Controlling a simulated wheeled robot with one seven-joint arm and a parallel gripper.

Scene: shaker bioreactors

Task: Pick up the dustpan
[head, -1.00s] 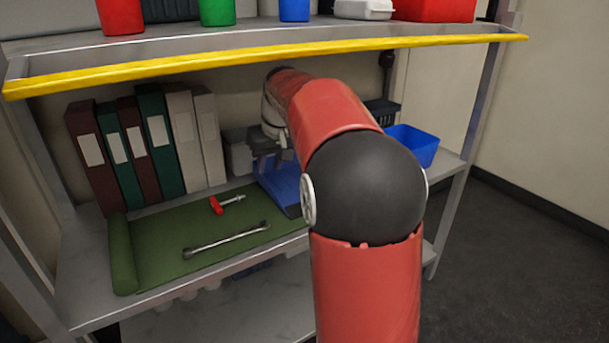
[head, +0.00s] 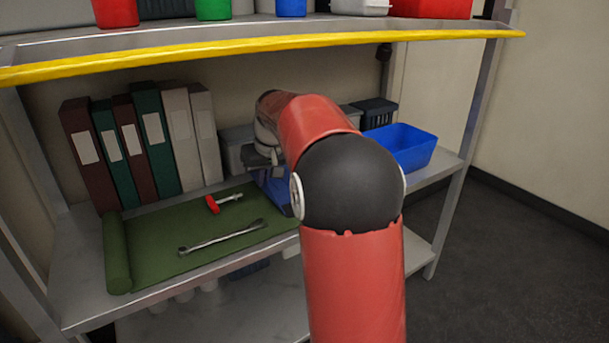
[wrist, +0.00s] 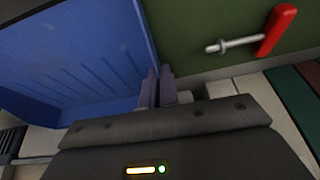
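The blue dustpan (head: 270,190) lies at the right end of the green mat on the middle shelf, partly hidden by my arm. In the wrist view the dustpan (wrist: 75,50) fills the upper left, with its ribbed inner face showing. My gripper (wrist: 159,86) is at the dustpan's side wall. Its two fingers are close together, one on each side of the wall's edge, and look closed on it.
Binders (head: 150,140) stand at the back left. A blue bin (head: 405,150) stands to the right. A yellow-edged shelf (head: 250,55) is overhead.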

